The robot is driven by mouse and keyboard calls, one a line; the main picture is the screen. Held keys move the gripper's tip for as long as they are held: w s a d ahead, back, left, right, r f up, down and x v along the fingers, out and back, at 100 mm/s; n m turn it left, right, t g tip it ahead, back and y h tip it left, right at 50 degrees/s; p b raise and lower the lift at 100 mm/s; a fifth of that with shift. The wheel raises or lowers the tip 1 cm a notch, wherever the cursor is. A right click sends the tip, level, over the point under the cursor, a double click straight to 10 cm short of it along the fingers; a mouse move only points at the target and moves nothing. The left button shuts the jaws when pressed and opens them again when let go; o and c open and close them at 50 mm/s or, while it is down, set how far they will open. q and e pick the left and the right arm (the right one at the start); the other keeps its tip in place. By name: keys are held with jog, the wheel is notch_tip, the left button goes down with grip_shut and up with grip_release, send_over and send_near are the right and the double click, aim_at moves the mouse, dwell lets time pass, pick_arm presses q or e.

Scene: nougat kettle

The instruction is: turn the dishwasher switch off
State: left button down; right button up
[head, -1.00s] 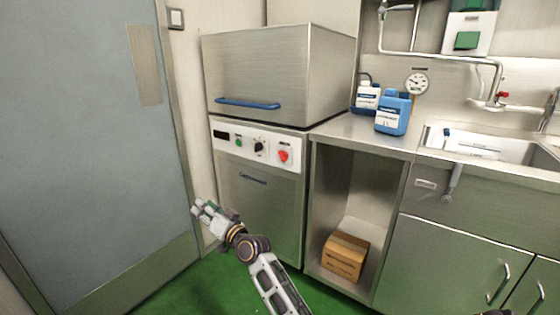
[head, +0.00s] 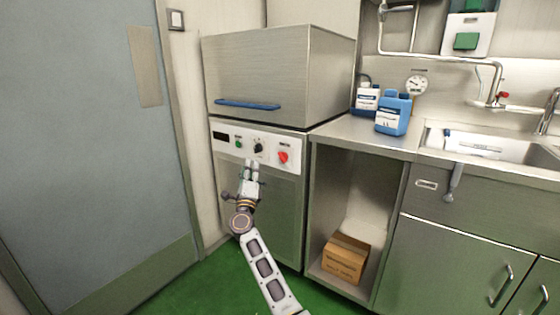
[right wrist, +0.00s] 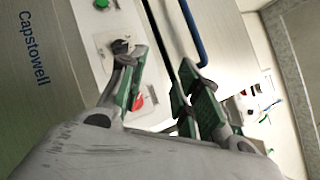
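The dishwasher (head: 280,75) is a steel hood machine with a white control panel (head: 223,144). A black rotary switch (head: 258,147) sits mid-panel, between a green button (head: 239,142) and a red knob (head: 283,157). My right gripper (head: 252,164) points up at the panel, just below the black switch in the head view. In the right wrist view its two fingers are spread with nothing between them (right wrist: 158,72). The black switch (right wrist: 121,46) shows just beyond one fingertip; I cannot tell whether they touch. That finger partly hides the red knob (right wrist: 137,102). My left gripper is not in view.
A blue handle bar (head: 248,104) crosses the hood above the panel. Blue and white bottles (head: 392,115) stand on the counter to the right. A cardboard box (head: 345,258) lies in the open bay below. Green floor in front is clear.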

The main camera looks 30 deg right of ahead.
jog(key=s+d+f+m+g+h, duration=0.3)
jog(key=d+f+m+g+h, duration=0.1)
jog(key=m, duration=0.4)
jog(key=shift+d+f+g, duration=0.55)
jog(key=shift+d+g, duration=0.5)
jog(key=shift+g, duration=0.05)
jog(key=shift+w+r, duration=0.1)
